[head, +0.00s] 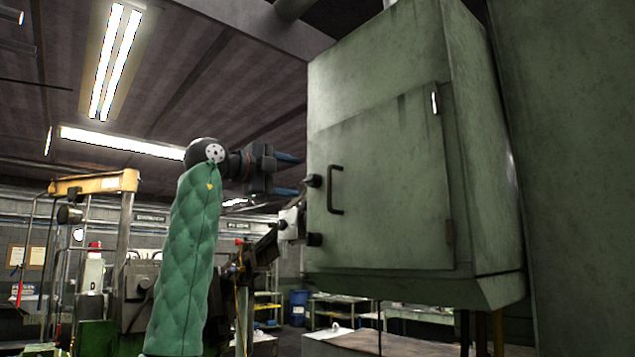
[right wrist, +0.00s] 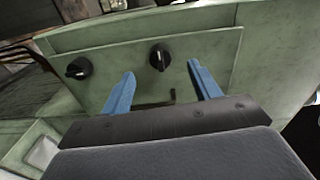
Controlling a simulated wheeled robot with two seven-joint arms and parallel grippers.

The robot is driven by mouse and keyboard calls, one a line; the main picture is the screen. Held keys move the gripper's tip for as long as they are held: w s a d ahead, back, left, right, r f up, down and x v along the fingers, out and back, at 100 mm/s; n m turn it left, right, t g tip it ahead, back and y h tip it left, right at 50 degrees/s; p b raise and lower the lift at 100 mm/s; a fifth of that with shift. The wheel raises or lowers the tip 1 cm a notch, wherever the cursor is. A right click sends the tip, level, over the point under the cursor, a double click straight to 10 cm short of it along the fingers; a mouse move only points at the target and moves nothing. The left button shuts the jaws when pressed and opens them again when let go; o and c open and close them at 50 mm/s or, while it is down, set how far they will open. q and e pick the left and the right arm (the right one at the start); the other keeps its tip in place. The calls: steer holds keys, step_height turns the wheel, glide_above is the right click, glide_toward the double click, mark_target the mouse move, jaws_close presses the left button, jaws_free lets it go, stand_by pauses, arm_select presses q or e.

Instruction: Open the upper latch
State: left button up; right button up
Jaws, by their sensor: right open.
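A green cabinet door (head: 385,190) has two black latch knobs on its left edge. The upper latch (head: 314,181) is beside the door handle (head: 334,190), and the lower latch (head: 314,240) is below it. My right gripper (head: 300,174) is open, its blue fingers pointing at the door near the upper latch's height. In the right wrist view, one knob, apparently the upper latch (right wrist: 160,57), shows between and beyond the open fingers (right wrist: 162,70). The other knob (right wrist: 79,68) is left of them. No contact can be made out. My left gripper is not seen.
The green cabinet (head: 478,170) fills the right side of the head view. A pale grey fitting (head: 291,222) sits left of the door, below my right gripper. A blue barrel (head: 298,307) and shelves stand far behind. The air above my right gripper looks clear.

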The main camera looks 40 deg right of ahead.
mark_target(307, 180)
steer(key=d, duration=0.5)
steer(key=shift+w+d, duration=0.15)
steer(key=shift+n+p, duration=0.4)
steer(key=shift+n, duration=1.3)
steer(key=shift+n+p, duration=0.35)
steer(key=shift+n, duration=1.55)
steer(key=n, duration=0.3)
steer(key=shift+n, duration=0.4)
